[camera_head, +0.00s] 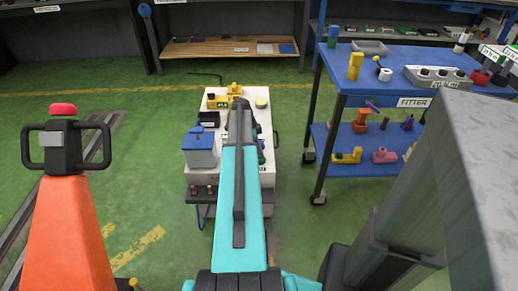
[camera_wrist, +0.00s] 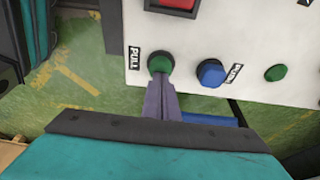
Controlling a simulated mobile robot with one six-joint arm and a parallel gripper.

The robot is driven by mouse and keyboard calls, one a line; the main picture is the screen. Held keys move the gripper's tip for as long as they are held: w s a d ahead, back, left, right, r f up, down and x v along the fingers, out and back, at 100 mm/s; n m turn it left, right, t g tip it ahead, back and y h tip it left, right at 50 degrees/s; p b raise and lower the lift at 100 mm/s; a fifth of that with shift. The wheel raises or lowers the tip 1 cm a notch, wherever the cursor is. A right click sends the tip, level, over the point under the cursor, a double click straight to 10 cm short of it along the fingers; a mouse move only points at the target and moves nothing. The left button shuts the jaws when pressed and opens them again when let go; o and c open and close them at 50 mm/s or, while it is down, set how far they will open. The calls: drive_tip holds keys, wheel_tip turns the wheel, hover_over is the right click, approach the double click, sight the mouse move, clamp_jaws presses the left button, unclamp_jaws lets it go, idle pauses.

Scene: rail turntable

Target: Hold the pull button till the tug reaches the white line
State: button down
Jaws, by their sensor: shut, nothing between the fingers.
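In the wrist view the green button marked PULL (camera_wrist: 160,62) is on a white panel (camera_wrist: 245,35). My gripper (camera_wrist: 161,80) is shut and empty, its fingertips at the lower edge of this button. They overlap it in the picture; I cannot tell whether they press it. A blue button (camera_wrist: 211,73) with its own label sits to the right. In the head view my arm hides the gripper and part of the white-topped stand (camera_head: 262,122). I cannot make out the tug or the white line with certainty.
A smaller green button (camera_wrist: 276,73) and a red part (camera_wrist: 175,3) are also on the panel. A blue two-shelf trolley (camera_head: 392,90) stands right of the stand, and an orange post (camera_head: 68,235) with handles at left. Rails (camera_head: 30,205) run along the left floor.

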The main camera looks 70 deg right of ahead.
drive_tip(key=shift+f, duration=0.1)
drive_tip(key=shift+a+f, duration=0.15)
drive_tip(key=shift+f, duration=0.95)
drive_tip(key=shift+f+b, duration=0.1)
drive_tip(key=shift+b, duration=0.2)
drive_tip(key=shift+s, duration=0.1)
idle(2.6)
drive_tip(key=shift+p+v, duration=0.6)
drive_tip(key=shift+v, duration=0.4)
drive_tip(key=s+d+p+v, duration=0.1)
drive_tip(key=p+v, duration=0.1)
drive_tip(key=v, duration=1.1)
drive_tip(key=shift+r, duration=0.25)
